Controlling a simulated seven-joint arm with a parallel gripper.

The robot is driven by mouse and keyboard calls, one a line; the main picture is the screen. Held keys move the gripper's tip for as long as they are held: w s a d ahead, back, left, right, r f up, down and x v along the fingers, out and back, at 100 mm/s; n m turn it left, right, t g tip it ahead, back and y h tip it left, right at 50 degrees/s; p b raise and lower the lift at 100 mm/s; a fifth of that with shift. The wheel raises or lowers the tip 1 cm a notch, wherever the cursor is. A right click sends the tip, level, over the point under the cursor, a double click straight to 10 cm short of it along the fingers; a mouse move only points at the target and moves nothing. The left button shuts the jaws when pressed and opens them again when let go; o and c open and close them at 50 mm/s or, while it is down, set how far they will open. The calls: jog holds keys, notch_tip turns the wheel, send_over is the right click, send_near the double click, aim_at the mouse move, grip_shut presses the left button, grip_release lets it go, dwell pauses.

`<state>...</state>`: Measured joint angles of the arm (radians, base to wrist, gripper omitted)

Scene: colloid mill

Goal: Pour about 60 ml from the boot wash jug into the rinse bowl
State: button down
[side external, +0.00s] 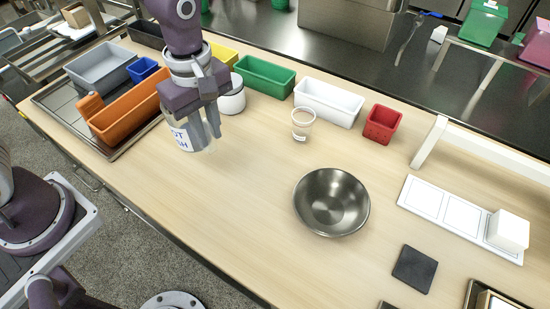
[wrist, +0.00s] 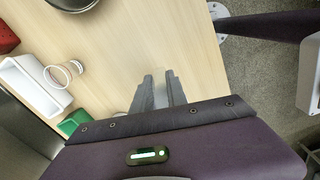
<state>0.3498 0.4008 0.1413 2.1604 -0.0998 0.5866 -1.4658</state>
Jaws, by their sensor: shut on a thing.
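The boot wash jug (side external: 185,138) is a pale container with blue lettering, partly hidden by my gripper. It looks upright, low over or on the left part of the table; I cannot tell if its base touches. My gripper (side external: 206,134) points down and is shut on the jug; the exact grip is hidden. In the wrist view the fingers of my gripper (wrist: 158,90) show close together, and the jug cannot be made out there. The rinse bowl (side external: 332,203) is a round shiny steel bowl to the right, apart from the jug. Its edge shows in the wrist view (wrist: 72,3).
A clear cup (side external: 303,124) stands behind the bowl. A white pot (side external: 233,98) stands close behind my gripper. Orange (side external: 125,112), green (side external: 264,76), white (side external: 328,103) and red (side external: 382,124) bins line the back and left. Bare table lies between jug and bowl.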

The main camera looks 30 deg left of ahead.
jog(key=shift+w+d+r, duration=0.1)
jog(key=shift+w+d, duration=0.1)
jog(key=shift+d, duration=0.15)
jog(key=d+f+m, duration=0.2)
jog(key=d+m, duration=0.5)
jog(key=d, duration=2.3)
jog(key=s+d+f+n, duration=0.1)
jog(key=s+d+f, duration=0.5)
jog(key=s+d, duration=0.3)
jog(key=shift+s+d+f, duration=0.15)
jog(key=shift+d+f, duration=0.15)
jog(key=shift+d, duration=0.5)
jog(key=shift+r, duration=0.1)
